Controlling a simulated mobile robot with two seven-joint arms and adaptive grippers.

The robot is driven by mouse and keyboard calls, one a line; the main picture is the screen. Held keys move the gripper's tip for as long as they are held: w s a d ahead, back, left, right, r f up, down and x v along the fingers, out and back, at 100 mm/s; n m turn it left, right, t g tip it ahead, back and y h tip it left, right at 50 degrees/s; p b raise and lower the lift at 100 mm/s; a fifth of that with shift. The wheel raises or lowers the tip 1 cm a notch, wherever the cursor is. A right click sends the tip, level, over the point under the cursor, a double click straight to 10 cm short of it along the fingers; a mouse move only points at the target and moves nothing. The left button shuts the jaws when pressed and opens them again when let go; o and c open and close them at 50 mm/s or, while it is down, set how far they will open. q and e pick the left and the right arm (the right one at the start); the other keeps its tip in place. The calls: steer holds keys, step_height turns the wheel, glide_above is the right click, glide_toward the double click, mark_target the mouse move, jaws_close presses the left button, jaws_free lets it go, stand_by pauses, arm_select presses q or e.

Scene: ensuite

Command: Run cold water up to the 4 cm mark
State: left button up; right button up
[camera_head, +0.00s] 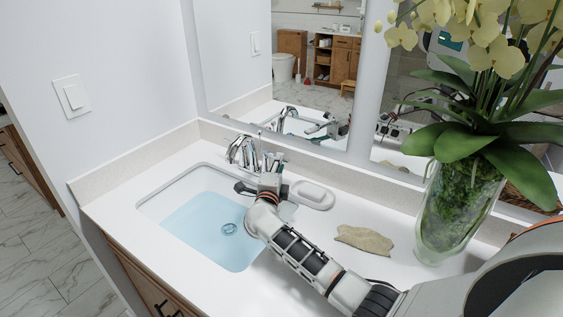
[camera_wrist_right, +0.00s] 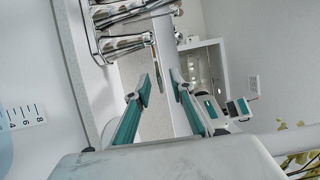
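The sink basin (camera_head: 165,199) holds a pool of clear bluish water (camera_head: 205,225) with the drain showing through it. The chrome faucet (camera_head: 243,151) stands behind the basin, and no clear stream shows under its spout. It also shows at the top of the right wrist view (camera_wrist_right: 128,28). A white scale (camera_wrist_right: 22,116) with 4, 6 and 8 is at the left of that view; the water level against it cannot be read. My right gripper (camera_head: 262,172) is at the basin's back right, close to the faucet. Its teal fingers (camera_wrist_right: 159,90) are apart with nothing between them. My left gripper is out of view.
A white soap dish (camera_head: 312,195) is right of my right gripper. A beige, leaf-shaped piece (camera_head: 364,239) lies on the counter (camera_head: 200,303). A glass vase (camera_head: 456,205) with yellow orchids stands farther right. The mirror (camera_head: 310,50) rises behind the counter.

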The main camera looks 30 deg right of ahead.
steer(key=shift+f+b+x, duration=0.25)
steer(key=shift+b+x, duration=0.45)
steer(key=shift+x, duration=0.5)
steer(key=shift+w+d+b, duration=0.35)
steer(key=shift+w, duration=0.1)
steer(key=shift+w+d, duration=0.1)
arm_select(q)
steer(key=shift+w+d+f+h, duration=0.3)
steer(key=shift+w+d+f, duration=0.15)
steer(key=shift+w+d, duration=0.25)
arm_select(e)
steer(key=shift+r, duration=0.15)
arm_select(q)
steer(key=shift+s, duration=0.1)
arm_select(e)
jaws_close()
